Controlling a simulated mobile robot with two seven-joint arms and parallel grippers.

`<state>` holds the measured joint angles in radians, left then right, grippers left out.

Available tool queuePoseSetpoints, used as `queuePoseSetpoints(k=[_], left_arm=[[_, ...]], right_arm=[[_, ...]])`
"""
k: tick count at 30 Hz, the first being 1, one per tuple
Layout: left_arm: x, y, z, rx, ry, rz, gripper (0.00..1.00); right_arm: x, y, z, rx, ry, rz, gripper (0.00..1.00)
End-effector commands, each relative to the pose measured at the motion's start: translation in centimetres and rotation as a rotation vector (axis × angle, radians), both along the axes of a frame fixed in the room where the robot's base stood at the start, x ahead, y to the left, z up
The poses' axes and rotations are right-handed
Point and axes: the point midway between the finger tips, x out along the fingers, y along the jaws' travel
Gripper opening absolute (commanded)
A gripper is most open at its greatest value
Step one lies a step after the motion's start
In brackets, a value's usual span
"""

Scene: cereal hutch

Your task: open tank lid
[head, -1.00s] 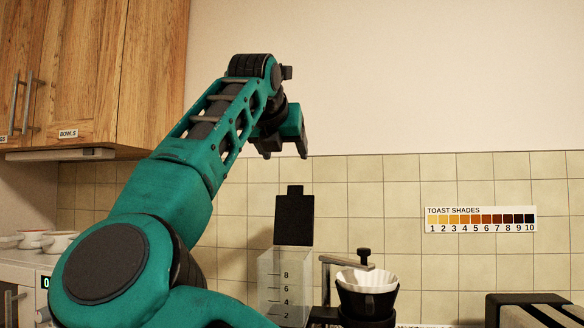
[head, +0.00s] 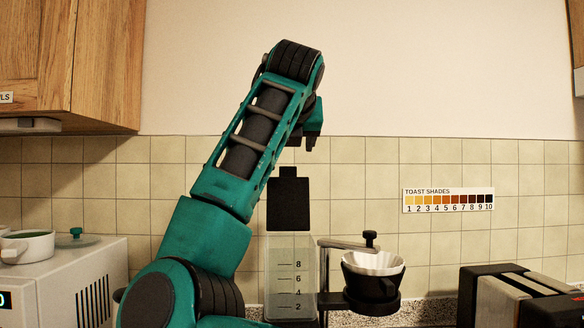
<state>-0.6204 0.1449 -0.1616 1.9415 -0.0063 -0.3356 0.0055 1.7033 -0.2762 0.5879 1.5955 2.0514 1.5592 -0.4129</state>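The clear water tank (head: 291,285) with a numbered scale stands behind the counter's front objects, near the middle of the head view. Its black lid (head: 289,203) stands upright above the tank's top, with a small tab on its upper edge. My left gripper (head: 309,143) is above and slightly right of the lid, apart from it and empty as far as I see. My own arm partly hides the gripper, so its opening does not show clearly. My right gripper is not in view.
A coffee dripper with a white filter (head: 373,263) and its bracket stand right of the tank. A toaster (head: 520,295) is at lower right. A wooden cabinet (head: 75,60) hangs at upper left.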

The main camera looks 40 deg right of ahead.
Motion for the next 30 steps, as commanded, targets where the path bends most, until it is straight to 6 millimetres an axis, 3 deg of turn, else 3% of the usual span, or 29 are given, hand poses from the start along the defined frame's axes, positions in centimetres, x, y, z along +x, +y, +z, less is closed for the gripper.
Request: queuePoseSetpoints(k=[5, 21, 30], left_arm=[[-0.2, 0.0, 0.2, -0.001, 0.004, 0.000, 0.43], [-0.5, -0.1, 2.0, -0.002, 0.012, -0.001, 0.43], [-0.4, -0.1, 2.2, -0.003, 0.011, 0.000, 0.43]], right_arm=[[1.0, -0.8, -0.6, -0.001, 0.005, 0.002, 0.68], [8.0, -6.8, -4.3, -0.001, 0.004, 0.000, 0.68], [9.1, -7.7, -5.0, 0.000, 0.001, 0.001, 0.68]])
